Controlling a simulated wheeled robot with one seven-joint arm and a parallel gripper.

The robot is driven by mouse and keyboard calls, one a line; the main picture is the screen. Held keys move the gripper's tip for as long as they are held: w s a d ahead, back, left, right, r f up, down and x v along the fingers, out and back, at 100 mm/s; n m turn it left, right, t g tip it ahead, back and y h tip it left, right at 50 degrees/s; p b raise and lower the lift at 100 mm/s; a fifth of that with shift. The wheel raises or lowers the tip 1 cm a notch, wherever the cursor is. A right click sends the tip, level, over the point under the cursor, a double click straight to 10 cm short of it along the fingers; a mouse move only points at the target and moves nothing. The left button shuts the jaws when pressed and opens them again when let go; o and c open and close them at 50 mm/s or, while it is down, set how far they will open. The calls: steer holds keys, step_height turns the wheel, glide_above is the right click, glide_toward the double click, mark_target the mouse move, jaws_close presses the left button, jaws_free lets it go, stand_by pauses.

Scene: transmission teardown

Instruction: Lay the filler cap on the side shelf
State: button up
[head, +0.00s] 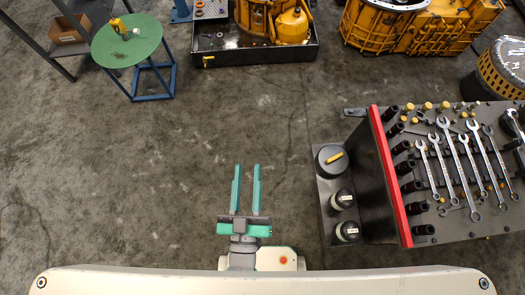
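A round black cap with a yellow bar across its top (333,160) sits at the far end of the dark side shelf (326,222) on the left side of the tool cart. It looks like the filler cap, though I cannot be sure. My gripper (246,170) is open, with its two green fingers parallel and apart and nothing between them. It is over bare floor, left of the shelf and apart from the cap.
Two dark canisters with pale labels (343,198) stand on the same shelf. The cart top (455,228) with a red edge holds wrenches and sockets. A green round table (110,50) is far left. Yellow transmission housings (375,28) are at the back. The middle floor is clear.

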steer(key=s+d+f+m+g, duration=0.2)
steer(key=s+d+f+g, duration=0.1)
steer(key=s+f, duration=0.3)
steer(key=shift+s+d+g+y, duration=0.3)
steer(key=shift+s+d+g, duration=0.15)
steer(key=shift+s, duration=0.6)
steer(key=shift+a, duration=0.1)
